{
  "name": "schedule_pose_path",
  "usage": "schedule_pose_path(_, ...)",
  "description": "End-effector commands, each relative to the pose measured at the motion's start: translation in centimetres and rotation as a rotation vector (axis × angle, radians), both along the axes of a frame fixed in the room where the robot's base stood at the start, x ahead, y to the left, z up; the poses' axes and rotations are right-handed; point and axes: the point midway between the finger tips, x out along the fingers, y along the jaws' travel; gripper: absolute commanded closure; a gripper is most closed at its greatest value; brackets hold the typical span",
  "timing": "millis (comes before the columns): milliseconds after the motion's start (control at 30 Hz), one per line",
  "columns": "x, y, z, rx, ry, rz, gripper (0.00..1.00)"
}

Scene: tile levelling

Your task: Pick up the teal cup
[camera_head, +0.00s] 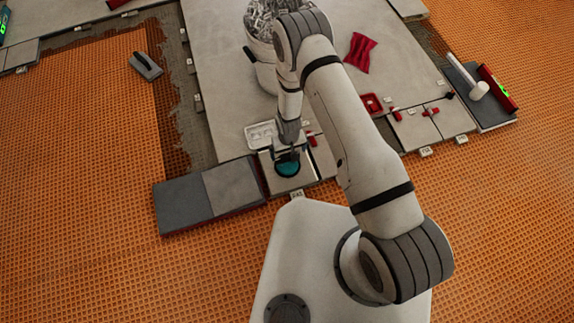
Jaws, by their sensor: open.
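The teal cup (288,169) is a small round teal thing on a light tile just in front of my base. My gripper (287,155) is directly above it in the picture, pointing down, with its jaws open. The gripper hides the far part of the cup. I cannot tell whether the fingers touch the cup or are around it.
A white tray (261,134) lies just behind the gripper. A bucket (262,60) of metal clips stands behind my arm. Red pieces (372,104), a red cloth (360,52) and a white mallet (478,90) lie to the right. Grey tiles (183,203) lie left; orange matting (80,160) is mostly clear.

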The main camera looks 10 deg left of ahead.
Motion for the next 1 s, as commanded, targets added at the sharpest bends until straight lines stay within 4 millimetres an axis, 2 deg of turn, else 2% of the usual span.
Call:
schedule_pose_path(33,0.0,0.0,-0.9,0.000,0.000,0.001,0.00)
schedule_pose_path(300,0.1,0.1,-3.4,0.000,0.000,0.000,0.00)
schedule_pose_path(600,0.4,0.4,-7.5,-0.001,0.001,-0.001,0.00)
schedule_pose_path(833,0.5,0.4,-7.4,0.000,0.000,-0.001,0.00)
schedule_pose_path(1000,0.5,0.4,-7.4,0.000,0.000,-0.002,0.13)
